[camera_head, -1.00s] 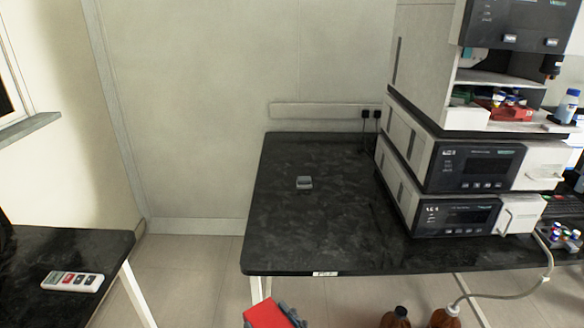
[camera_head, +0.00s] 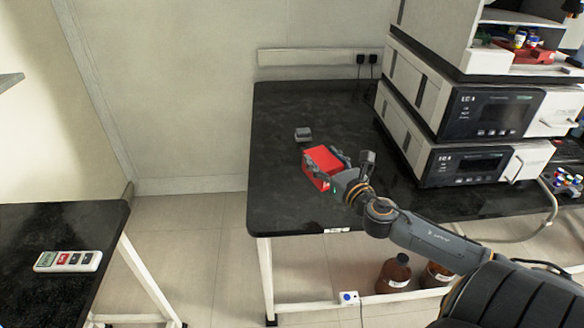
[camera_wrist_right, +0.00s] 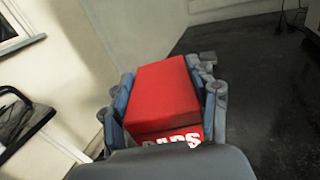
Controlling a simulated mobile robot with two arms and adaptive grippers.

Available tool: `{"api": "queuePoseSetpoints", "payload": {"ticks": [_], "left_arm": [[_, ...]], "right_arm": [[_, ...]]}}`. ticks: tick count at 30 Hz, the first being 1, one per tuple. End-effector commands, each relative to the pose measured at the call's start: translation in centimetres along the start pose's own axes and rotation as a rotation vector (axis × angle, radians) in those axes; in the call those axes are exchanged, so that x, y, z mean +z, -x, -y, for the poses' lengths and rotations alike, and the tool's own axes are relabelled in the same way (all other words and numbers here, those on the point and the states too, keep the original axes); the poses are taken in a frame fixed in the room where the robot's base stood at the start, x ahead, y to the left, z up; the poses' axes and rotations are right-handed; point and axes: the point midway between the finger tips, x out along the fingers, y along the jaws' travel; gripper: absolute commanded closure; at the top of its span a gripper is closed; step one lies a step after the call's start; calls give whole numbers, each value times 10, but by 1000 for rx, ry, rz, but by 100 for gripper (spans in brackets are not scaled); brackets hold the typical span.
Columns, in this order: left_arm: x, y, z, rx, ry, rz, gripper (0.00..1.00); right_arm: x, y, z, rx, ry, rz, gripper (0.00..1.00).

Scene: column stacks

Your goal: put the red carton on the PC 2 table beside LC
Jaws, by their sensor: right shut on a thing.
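The red carton (camera_head: 321,161) is in my right gripper (camera_head: 326,172), over the left part of the black table (camera_head: 275,205) with the stacked instruments. In the right wrist view the carton (camera_wrist_right: 166,92) sits between the two fingers (camera_wrist_right: 165,103), which press on its sides; white lettering shows on its near face. I cannot tell whether the carton touches the tabletop. The stacked instruments, LC (camera_head: 490,112), stand to the right of the carton, apart from it. My left gripper is not in view.
A small grey object (camera_head: 303,134) lies on the table just behind the carton. Brown bottles (camera_head: 394,274) stand below the table. A second black table (camera_head: 60,225) with a white remote-like device (camera_head: 68,261) is at left, across a floor gap. Tabletop left of the instruments is mostly clear.

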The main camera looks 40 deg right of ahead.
Motion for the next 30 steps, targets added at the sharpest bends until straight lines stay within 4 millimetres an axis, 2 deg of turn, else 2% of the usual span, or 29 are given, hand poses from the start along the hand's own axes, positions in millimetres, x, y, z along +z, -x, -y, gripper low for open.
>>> {"api": "queuePoseSetpoints", "payload": {"ticks": [4, 8, 9, 13, 23, 27, 30], "left_arm": [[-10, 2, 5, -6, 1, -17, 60], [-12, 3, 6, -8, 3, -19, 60], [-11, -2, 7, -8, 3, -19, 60], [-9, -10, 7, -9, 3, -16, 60], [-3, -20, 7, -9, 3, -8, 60], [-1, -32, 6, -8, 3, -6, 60], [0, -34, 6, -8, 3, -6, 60]], "right_arm": [[-12, -22, -25, -2, -7, 5, 76], [-26, -43, -50, 0, -6, 5, 76], [-40, -47, -54, -2, -7, 0, 76], [-63, -59, -68, -1, -5, 1, 76], [-90, -73, -86, 1, -2, 1, 76], [-114, -73, -85, -1, -2, -1, 76], [-119, -73, -85, 0, 0, 0, 76]]}}
